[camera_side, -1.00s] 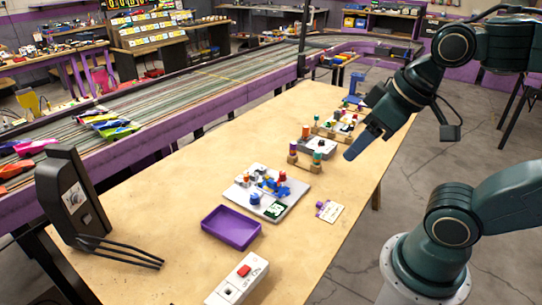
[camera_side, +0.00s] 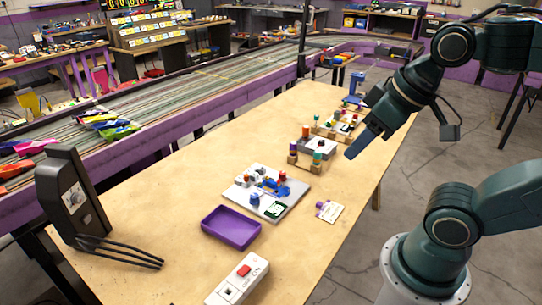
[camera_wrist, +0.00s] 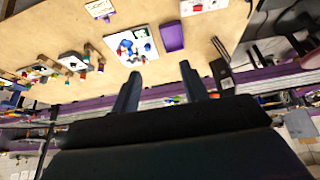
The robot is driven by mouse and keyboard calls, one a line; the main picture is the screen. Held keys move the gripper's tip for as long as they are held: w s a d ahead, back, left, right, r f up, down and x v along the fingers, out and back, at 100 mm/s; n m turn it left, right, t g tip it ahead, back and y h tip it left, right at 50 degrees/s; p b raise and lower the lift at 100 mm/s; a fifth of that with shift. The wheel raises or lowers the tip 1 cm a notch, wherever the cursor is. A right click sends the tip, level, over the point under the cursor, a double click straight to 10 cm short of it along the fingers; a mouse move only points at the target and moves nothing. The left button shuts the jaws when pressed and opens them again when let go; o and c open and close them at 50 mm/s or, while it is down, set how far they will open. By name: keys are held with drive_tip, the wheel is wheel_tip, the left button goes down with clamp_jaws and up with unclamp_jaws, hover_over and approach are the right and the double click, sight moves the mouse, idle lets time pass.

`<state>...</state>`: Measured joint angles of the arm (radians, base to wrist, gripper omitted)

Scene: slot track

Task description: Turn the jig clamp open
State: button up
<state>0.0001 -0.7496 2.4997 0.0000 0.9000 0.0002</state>
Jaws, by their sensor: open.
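The jig is a pale grey plate (camera_side: 287,208) on the wooden table, with a blue clamp (camera_side: 272,186) and small orange, blue and white parts on it. The clamp's exact angle is too small to tell. The jig also shows in the wrist view (camera_wrist: 140,55), ahead of the fingers, with its blue clamp (camera_wrist: 126,47). My gripper (camera_side: 352,153) hangs above the table's right side, well apart from the jig. In the wrist view my gripper (camera_wrist: 160,75) has its two fingers wide apart with nothing between them.
A purple tray (camera_side: 231,228) lies in front of the jig, and a white box with a red button (camera_side: 238,280) nearer. A small card (camera_side: 329,210) lies to the right. Wooden racks (camera_side: 307,165) stand behind. A black stand with prongs (camera_side: 75,200) is at left.

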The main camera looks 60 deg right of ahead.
drive_tip(key=w, duration=0.1)
drive_tip(key=m+g, duration=0.6)
drive_tip(key=m, duration=0.9)
hover_over(283, 172)
wheel_tip(283, 172, down, 21)
drive_tip(key=shift+a+f, duration=0.1)
drive_tip(key=shift+f, duration=0.05)
drive_tip(key=shift+f, duration=6.85)
drive_tip(key=shift+c, duration=0.3)
